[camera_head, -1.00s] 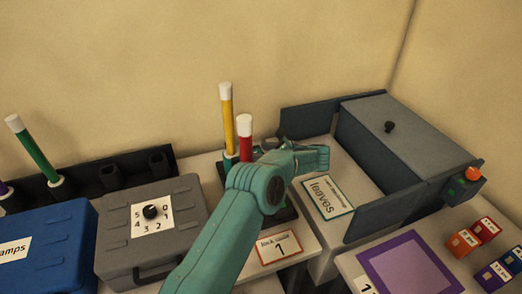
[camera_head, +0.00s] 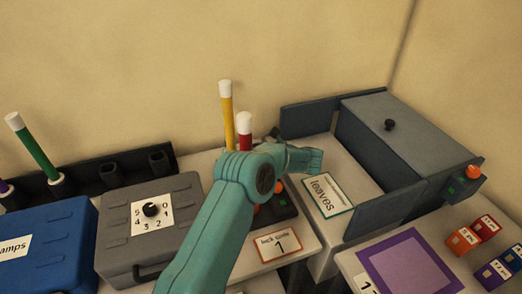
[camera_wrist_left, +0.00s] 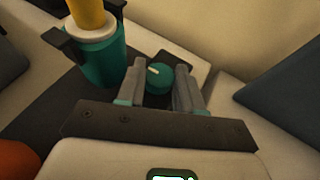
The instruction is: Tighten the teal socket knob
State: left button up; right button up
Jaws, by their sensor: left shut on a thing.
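The teal socket knob (camera_wrist_left: 159,76) is a short round knob with a pale mark on top, seen in the left wrist view. My left gripper (camera_wrist_left: 160,84) is shut on it, one grey finger on each side. Beside it stands a teal socket (camera_wrist_left: 103,58) with a yellow rod (camera_wrist_left: 87,12) upright in it. In the head view the yellow rod (camera_head: 227,108) has a white cap. My left arm hides the knob and my fingertips there. My right gripper is in neither view.
A red white-capped rod (camera_head: 244,128) stands close by the yellow one. An orange part (camera_wrist_left: 14,160) is near the gripper. A grey case (camera_head: 118,222) with a numbered dial is left; a "leaves" box (camera_head: 362,225) is right.

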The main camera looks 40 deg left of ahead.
pick_arm(q)
jog(key=shift+m+t+b, duration=0.35)
jog(key=shift+m+t, duration=0.35)
jog(key=shift+t, duration=0.3)
jog(key=shift+r, duration=0.1)
jog(key=o, duration=1)
jog(key=shift+s, duration=0.1)
jog(key=shift+o, duration=0.2)
jog(key=b+v, duration=0.1)
jog(key=v, duration=1.5)
jog(key=shift+r+b, duration=0.25)
jog(key=shift+b, duration=0.15)
jog(key=shift+d, duration=0.1)
